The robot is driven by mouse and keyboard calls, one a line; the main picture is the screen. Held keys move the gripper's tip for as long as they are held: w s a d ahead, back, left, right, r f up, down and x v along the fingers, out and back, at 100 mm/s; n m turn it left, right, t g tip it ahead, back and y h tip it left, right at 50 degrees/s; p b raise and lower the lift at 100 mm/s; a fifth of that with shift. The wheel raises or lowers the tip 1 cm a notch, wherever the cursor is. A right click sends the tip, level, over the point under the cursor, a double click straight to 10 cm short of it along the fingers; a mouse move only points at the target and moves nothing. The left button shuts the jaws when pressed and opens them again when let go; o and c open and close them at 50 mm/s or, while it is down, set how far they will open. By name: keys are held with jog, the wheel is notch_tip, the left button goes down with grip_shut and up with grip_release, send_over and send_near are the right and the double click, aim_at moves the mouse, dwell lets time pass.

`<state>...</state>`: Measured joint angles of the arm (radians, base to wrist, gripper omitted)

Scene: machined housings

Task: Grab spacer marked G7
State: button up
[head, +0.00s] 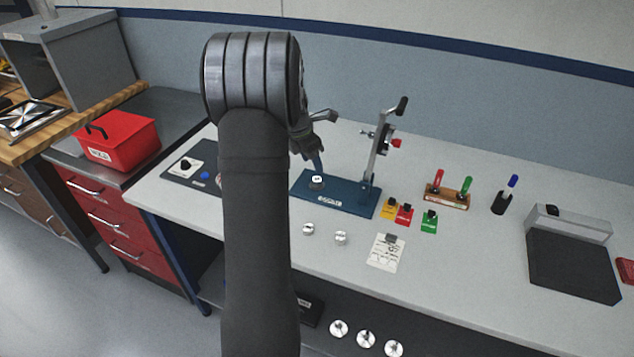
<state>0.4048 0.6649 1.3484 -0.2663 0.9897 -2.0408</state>
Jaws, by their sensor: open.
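Two small round silver pieces with pale tops, which look like spacers, stand on the grey bench: a left one (308,229) and a right one (340,238). Another small round piece (317,181) with a white marked top sits on the blue base plate (345,203) of a lever press. The marks are too small to read, so I cannot tell which is G7. My gripper (318,163) is open, just above and behind the piece on the blue plate. My arm hides part of the gripper and of the bench to its left.
The press lever (380,140) rises right of my gripper. Yellow, red and green blocks (405,214), a marker rack (447,197) and a paper card (385,252) lie right. Several silver pieces (366,339) sit lower, below the bench's front edge. A red toolbox (120,143) stands left.

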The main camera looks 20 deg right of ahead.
aim_at(317, 179)
jog(key=x, duration=0.7)
jog(key=shift+a+f, duration=0.1)
jog(key=shift+f, duration=0.15)
grip_shut()
jog(key=shift+r, duration=0.1)
